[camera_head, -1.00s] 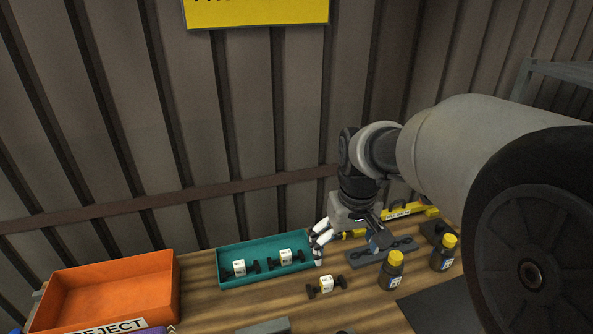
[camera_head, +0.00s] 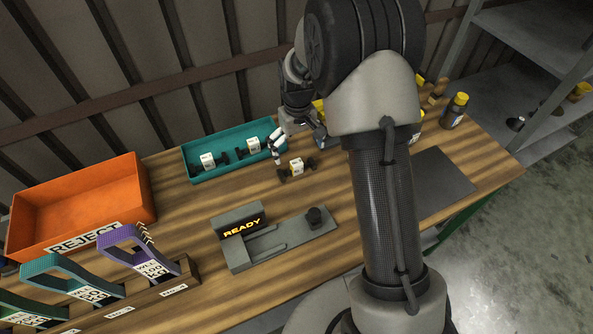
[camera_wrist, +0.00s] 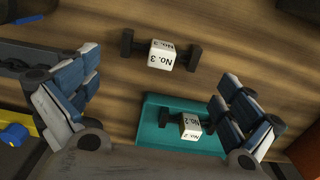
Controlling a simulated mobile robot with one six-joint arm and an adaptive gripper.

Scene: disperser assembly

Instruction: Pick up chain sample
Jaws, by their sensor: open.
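A chain sample with black ends and a white block marked No. 3 (camera_wrist: 162,56) lies on the bare wooden table; it also shows in the head view (camera_head: 296,167). A second sample marked No. 2 (camera_wrist: 190,127) lies in the teal tray (camera_wrist: 150,138). The head view shows two samples in that tray, at left (camera_head: 208,161) and right (camera_head: 253,145). My gripper (camera_wrist: 155,97) is open and empty, its fingers wide apart. In the head view my gripper (camera_head: 298,141) hangs just beyond the No. 3 sample, beside the tray's right end. My arm hides part of the table.
An orange REJECT bin (camera_head: 82,203) stands at left. A grey device reading READY (camera_head: 240,227) lies in front. Coloured shackle-like frames (camera_head: 140,255) stand at front left. A yellow-capped bottle (camera_head: 455,110) stands at right, near a dark mat (camera_head: 440,175).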

